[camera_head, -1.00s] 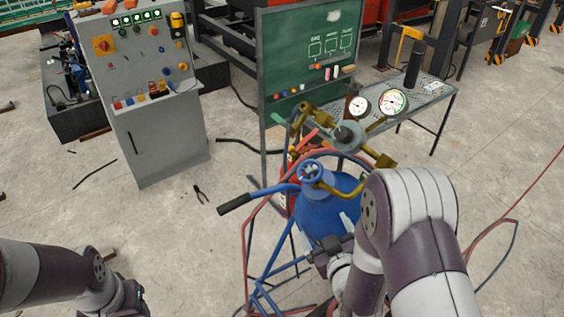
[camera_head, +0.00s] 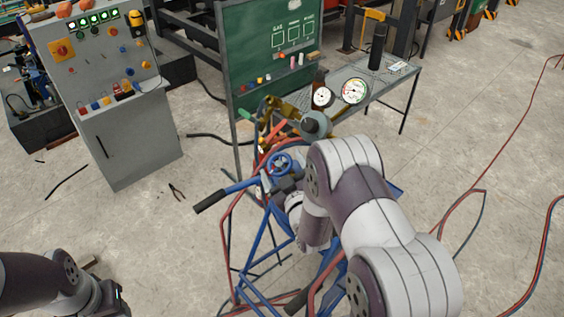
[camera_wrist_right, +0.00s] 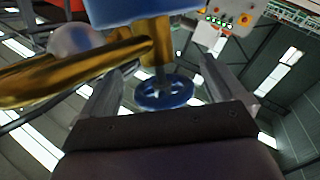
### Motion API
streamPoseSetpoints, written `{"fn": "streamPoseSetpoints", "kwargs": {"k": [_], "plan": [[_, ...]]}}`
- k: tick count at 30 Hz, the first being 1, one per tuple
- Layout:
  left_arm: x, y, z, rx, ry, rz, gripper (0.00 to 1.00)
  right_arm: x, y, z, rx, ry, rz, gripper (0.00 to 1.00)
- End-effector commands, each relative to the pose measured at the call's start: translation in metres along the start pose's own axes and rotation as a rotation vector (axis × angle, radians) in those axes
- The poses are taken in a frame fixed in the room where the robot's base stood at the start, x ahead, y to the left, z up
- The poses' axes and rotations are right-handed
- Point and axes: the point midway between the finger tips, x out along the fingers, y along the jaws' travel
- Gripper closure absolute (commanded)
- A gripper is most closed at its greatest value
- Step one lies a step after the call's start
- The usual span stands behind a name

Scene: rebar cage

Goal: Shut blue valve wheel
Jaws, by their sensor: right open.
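The blue valve wheel (camera_head: 280,159) sits on top of the gas cylinder, which my right arm mostly hides in the head view. My right gripper (camera_head: 284,180) is right at the wheel, on its near side. In the right wrist view the wheel (camera_wrist_right: 165,101) lies between the two spread fingers of the right gripper (camera_wrist_right: 162,68), with gaps on both sides. The brass valve body (camera_wrist_right: 120,58) runs close by the left finger. My left gripper (camera_head: 118,298) is low at the left, away from the wheel; its jaws are too unclear to read.
A blue cart handle (camera_head: 225,194) and red hoses surround the cylinder. A brass regulator with gauges (camera_head: 354,91) stands behind, near a metal table (camera_head: 398,80). A green board (camera_head: 262,50) and grey control cabinet (camera_head: 130,140) stand further back. Pliers (camera_head: 177,192) lie on the floor.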

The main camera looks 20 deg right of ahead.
Motion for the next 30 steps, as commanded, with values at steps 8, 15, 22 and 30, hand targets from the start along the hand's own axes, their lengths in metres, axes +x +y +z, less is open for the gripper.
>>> {"fn": "streamPoseSetpoints", "kwargs": {"k": [8,15,22,30], "plan": [[-0.002,0.000,0.000,0.000,0.000,0.000,0.57,0.010,0.000,0.001,0.000,-0.001,0.000,0.03],[-0.002,0.000,0.000,0.000,0.000,0.000,0.57,0.009,0.000,0.000,0.000,-0.001,0.000,0.42],[-0.001,0.000,0.000,0.000,0.000,0.000,0.57,0.009,-0.001,0.001,0.001,-0.001,0.005,0.54],[0.019,0.000,0.002,0.000,0.000,0.000,0.57,0.009,-0.004,0.004,0.020,0.002,0.094,0.53]]}}
